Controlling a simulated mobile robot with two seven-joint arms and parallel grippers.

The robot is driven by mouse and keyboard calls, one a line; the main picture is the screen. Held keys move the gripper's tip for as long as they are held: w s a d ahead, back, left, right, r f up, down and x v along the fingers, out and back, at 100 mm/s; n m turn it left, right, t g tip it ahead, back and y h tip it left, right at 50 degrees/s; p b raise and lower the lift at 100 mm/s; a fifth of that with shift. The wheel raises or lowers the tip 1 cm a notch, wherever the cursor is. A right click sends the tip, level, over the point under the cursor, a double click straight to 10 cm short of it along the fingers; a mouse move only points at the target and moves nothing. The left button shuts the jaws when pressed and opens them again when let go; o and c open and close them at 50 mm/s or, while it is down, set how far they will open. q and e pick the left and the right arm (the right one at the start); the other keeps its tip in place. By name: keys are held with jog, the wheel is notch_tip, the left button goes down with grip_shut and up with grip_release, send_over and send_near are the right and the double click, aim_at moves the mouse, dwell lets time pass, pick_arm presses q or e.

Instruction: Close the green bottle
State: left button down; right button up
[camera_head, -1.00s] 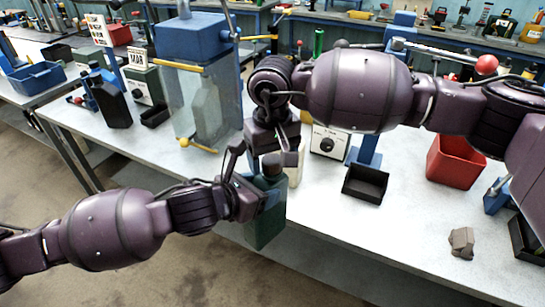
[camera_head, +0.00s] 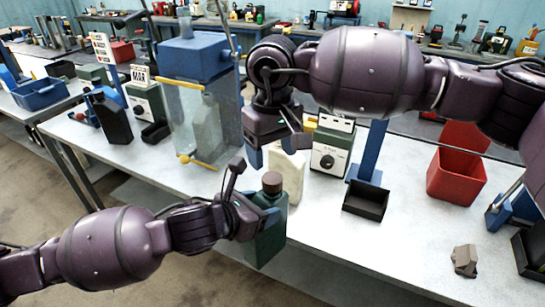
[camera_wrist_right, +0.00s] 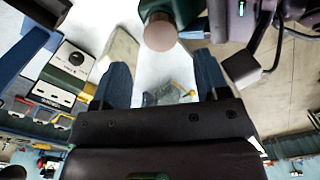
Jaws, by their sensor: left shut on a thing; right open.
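The green bottle (camera_head: 266,240) is upright at the table's front edge. My left gripper (camera_head: 262,207) is shut on its upper part. A brown cap (camera_head: 272,182) sits on the bottle's mouth; I cannot tell how tight it is. The cap also shows from above in the right wrist view (camera_wrist_right: 160,33), with part of the green bottle (camera_wrist_right: 182,10) beside it. My right gripper (camera_wrist_right: 163,80) is open, its two blue fingers apart with nothing between them. In the head view the right gripper (camera_head: 270,152) is above and behind the cap, clear of it.
A cream bottle (camera_head: 288,176) stands just behind the green one. A dial box (camera_head: 332,150), blue post (camera_head: 371,155), black tray (camera_head: 366,200) and red bin (camera_head: 457,172) are to the right. A clear tank (camera_head: 181,115) stands left. The front right tabletop is mostly free.

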aim_at(272, 177)
jog(key=shift+r+n, duration=0.7)
jog(key=shift+r, duration=0.05)
jog(key=shift+f, duration=4)
jog(key=c, duration=1)
jog(key=shift+o, duration=0.2)
jog(key=shift+m, duration=1.6)
jog(key=o, duration=1)
